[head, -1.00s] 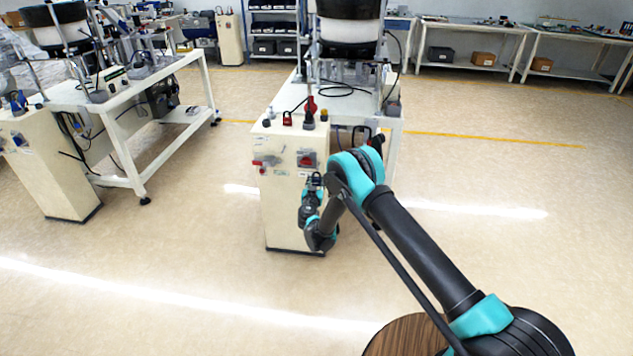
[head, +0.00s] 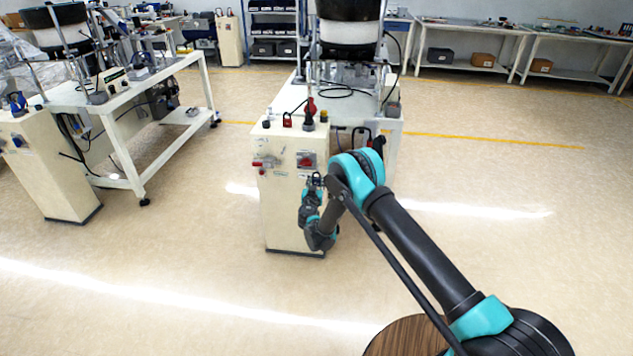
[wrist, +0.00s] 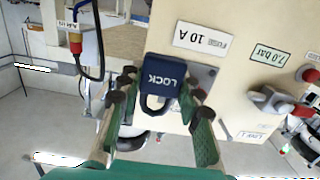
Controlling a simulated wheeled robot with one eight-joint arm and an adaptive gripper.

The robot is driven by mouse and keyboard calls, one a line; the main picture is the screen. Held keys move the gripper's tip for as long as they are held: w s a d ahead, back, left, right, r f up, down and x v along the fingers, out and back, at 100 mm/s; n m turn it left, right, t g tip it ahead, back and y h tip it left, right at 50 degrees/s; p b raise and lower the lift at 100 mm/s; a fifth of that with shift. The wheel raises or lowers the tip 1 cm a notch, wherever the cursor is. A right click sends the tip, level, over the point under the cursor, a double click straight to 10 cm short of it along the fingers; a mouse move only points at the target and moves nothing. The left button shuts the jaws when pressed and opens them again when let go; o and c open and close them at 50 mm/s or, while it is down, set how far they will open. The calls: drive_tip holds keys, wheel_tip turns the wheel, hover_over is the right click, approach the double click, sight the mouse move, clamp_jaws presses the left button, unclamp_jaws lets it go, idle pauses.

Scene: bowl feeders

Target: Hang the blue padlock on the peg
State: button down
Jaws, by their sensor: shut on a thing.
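The blue padlock (wrist: 165,76) with the white word LOCK sits between the fingers of my gripper (wrist: 159,104) in the wrist view. Its shackle (wrist: 146,108) points toward the bottom of that picture. My gripper is shut on the padlock, close in front of the cream cabinet face. In the head view my gripper (head: 315,180) is small, just below the cabinet's red switch, and the padlock cannot be made out there. A grey metal plate (wrist: 208,73) shows partly behind the padlock. I cannot make out the peg; it may be hidden behind the padlock.
The cream cabinet (head: 282,215) carries a red switch (head: 306,159) and a red-handled valve (head: 265,163). A valve lever (wrist: 270,99) is right of the padlock in the wrist view. A red padlock (head: 287,120) stands on the cabinet top.

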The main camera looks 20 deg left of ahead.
drive_tip(key=shift+x, duration=2.75)
idle(0.8)
drive_tip(key=shift+r, duration=0.15)
drive_tip(key=c, duration=1)
unclamp_jaws()
drive_tip(key=shift+o, duration=0.8)
drive_tip(key=shift+o, duration=0.6)
drive_tip(key=shift+s, duration=0.1)
drive_tip(key=shift+v, duration=3.45)
